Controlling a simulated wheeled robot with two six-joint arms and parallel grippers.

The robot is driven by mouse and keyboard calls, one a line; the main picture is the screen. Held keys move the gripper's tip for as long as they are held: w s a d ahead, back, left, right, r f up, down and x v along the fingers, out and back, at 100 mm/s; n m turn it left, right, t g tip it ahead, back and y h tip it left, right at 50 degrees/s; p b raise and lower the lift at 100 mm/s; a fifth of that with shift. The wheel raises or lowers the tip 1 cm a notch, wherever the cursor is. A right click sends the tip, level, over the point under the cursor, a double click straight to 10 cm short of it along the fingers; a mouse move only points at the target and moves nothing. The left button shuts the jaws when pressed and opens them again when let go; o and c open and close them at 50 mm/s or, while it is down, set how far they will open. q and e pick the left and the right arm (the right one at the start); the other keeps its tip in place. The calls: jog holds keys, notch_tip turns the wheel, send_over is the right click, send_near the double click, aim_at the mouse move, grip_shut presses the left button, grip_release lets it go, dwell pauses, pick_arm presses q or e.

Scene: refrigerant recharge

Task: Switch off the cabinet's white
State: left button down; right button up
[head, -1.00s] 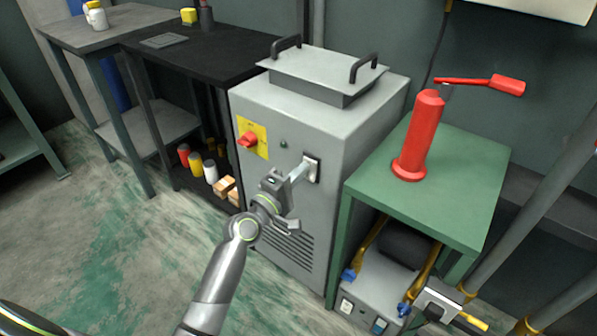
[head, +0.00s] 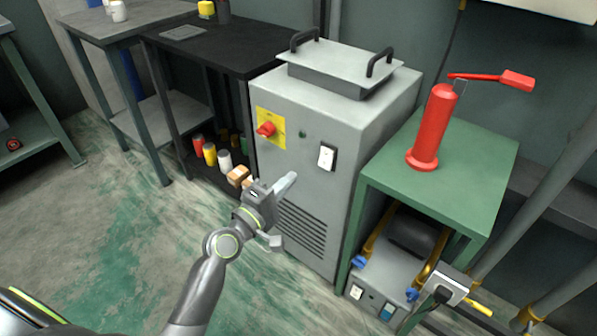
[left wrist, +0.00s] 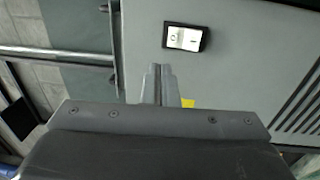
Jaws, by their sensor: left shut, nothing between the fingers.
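The grey cabinet (head: 310,185) stands in the middle of the head view. Its white rocker switch (head: 326,157) sits in a dark frame on the upper right of the front face. The switch also shows in the left wrist view (left wrist: 184,38), with a circle mark at one end and a line mark at the other. My left gripper (head: 288,181) is shut and empty, in front of the cabinet, below and left of the switch and apart from it. Its closed fingers show in the left wrist view (left wrist: 160,78). My right gripper is not in view.
A red rotary knob (head: 266,129) on a yellow plate is left of the switch. A green table (head: 450,170) with a red hand pump (head: 432,125) stands close on the right. A black bench (head: 215,45) with bottles below stands left. The floor in front is clear.

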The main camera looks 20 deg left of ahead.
pick_arm(q)
jog(key=shift+r+v, duration=0.25)
jog(key=shift+v, duration=0.9)
